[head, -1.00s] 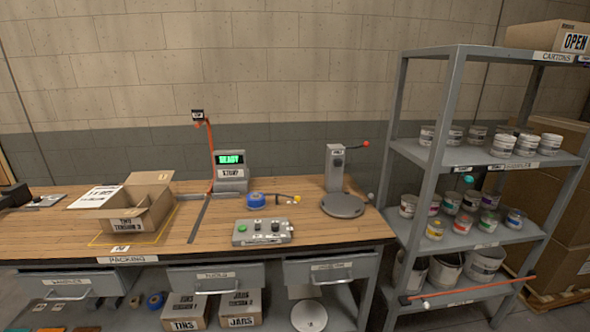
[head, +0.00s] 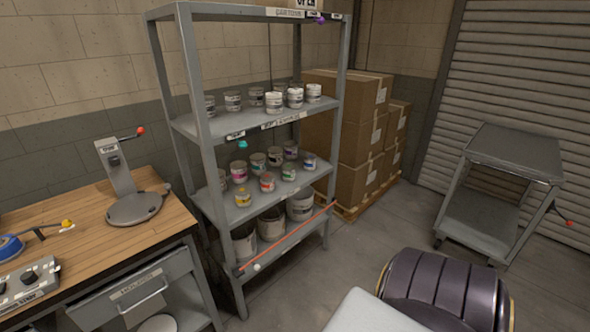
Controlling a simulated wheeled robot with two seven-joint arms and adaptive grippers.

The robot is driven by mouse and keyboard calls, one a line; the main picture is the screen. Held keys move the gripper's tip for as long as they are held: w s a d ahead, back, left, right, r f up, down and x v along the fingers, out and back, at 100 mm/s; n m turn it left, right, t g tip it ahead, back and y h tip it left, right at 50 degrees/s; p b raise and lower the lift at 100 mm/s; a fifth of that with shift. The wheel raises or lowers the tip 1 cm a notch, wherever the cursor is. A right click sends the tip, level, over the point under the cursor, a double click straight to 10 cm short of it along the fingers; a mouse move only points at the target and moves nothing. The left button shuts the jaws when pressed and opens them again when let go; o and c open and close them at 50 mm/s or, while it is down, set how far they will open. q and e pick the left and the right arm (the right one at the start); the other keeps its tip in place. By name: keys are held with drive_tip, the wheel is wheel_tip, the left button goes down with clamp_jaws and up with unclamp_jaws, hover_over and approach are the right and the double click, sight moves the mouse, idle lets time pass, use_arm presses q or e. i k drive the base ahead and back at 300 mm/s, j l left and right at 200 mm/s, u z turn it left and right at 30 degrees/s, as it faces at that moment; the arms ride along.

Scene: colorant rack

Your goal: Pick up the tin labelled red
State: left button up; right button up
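A tin with a red band (head: 267,182) stands upright on the middle shelf of the grey rack, near the front edge. I cannot read its label at this size. A yellow-banded tin (head: 243,197) stands to its left and a green-banded tin (head: 289,173) to its right. A magenta-banded tin (head: 239,172) is behind it to the left. Neither of my grippers shows in the head view.
The rack (head: 205,165) has white tins above and large buckets (head: 271,224) below, with an orange-red bar (head: 290,236) across the lower front. The workbench (head: 90,222) is at left, stacked cartons (head: 355,150) and a grey cart (head: 480,205) at right.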

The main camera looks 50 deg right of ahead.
sight(267, 178)
drive_tip(key=l, duration=0.6)
drive_tip(key=k+l+z, duration=0.1)
drive_tip(key=l, duration=0.5)
drive_tip(key=k+l, duration=0.1)
drive_tip(key=l, duration=0.3)
drive_tip(key=k+l, duration=0.1)
drive_tip(key=l, duration=0.3)
drive_tip(key=k+l, duration=0.1)
drive_tip(key=l, duration=0.3)
drive_tip(key=k+l, duration=0.15)
drive_tip(key=l, duration=0.15)
drive_tip(key=k+l, duration=0.15)
drive_tip(key=l, duration=0.15)
drive_tip(key=k+l+z, duration=0.1)
drive_tip(key=l, duration=0.2)
drive_tip(key=k+l, duration=0.15)
drive_tip(key=l, duration=0.2)
drive_tip(key=i, duration=1)
